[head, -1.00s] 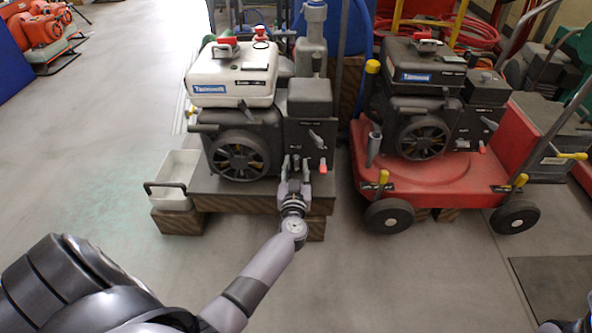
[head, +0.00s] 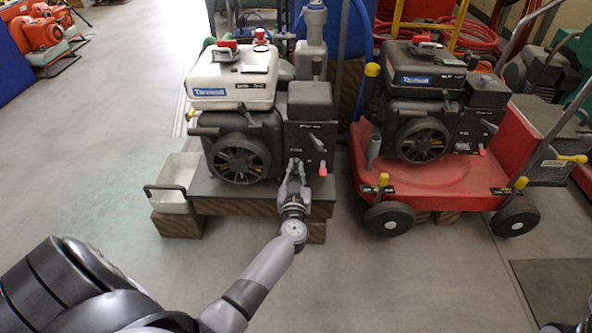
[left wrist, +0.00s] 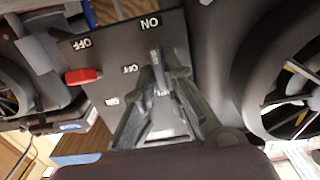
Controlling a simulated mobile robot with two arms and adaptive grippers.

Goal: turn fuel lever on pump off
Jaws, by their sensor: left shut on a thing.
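The pump with the white tank (head: 232,78) stands on a dark base with wooden blocks. Its dark control panel (head: 308,135) is at its right front. My left gripper (head: 295,165) is at the lower left of this panel, shut on a small grey lever. In the left wrist view the grey lever (left wrist: 157,72) stands between the fingertips (left wrist: 165,75), near an OFF label; the lettering behind the fingers is partly hidden. A red lever (left wrist: 83,76) is apart from the fingers; its red end (head: 322,170) shows right of the gripper. My right gripper is not in view.
A second pump (head: 425,110) sits on a red wheeled cart (head: 430,188) to the right. A white tray (head: 172,180) is left of the first pump. The floor (head: 100,180) at left is clear.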

